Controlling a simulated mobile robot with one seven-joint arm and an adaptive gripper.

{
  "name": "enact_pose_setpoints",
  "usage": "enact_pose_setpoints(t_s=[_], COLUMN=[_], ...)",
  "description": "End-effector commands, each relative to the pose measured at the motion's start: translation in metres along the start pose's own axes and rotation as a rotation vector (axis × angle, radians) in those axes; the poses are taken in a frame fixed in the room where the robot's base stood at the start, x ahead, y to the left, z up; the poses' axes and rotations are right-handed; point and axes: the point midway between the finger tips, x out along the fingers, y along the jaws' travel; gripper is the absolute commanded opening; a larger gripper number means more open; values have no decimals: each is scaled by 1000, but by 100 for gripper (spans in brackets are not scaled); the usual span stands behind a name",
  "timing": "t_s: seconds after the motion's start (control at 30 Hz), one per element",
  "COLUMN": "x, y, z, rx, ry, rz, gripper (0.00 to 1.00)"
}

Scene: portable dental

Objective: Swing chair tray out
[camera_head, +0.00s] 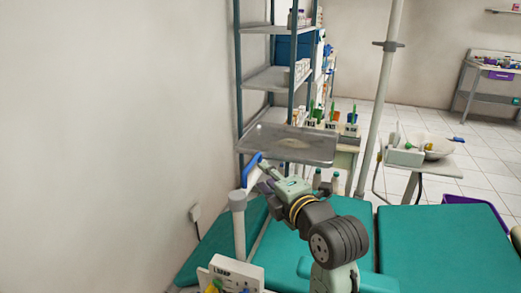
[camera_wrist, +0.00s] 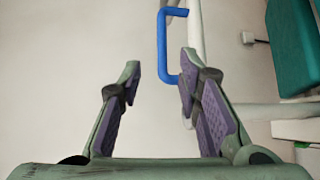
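The chair tray (camera_head: 290,147) is a flat grey metal tray beside the shelving, above the green dental chair (camera_head: 440,240). A blue handle (camera_head: 251,168) is below its left front corner, near the white post (camera_head: 239,225). The blue handle (camera_wrist: 162,45) also shows in the wrist view, as a C-shaped bar on a white arm. My gripper (camera_head: 264,175) is close to the handle. In the wrist view my gripper (camera_wrist: 160,72) is open, with nothing clamped. The handle shows between the fingertips, nearer the right finger; I cannot tell how deep it lies.
A metal shelf rack (camera_head: 270,80) stands behind the tray. A white pole (camera_head: 384,90) rises right of it, with a side stand and bowl (camera_head: 438,146) beyond. A bare wall (camera_head: 120,120) fills the left. A labelled white box (camera_head: 235,272) sits at the front.

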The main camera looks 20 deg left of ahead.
Motion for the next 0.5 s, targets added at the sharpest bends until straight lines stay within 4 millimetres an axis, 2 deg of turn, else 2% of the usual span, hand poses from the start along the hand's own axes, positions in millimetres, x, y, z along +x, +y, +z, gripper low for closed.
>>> enact_pose_setpoints(t_s=[0.17, 0.5], x=[9, 72], y=[-3, -2], z=[3, 2], rx=[-15, -12], ry=[2, 2], rz=[-16, -17], gripper=[31, 31])
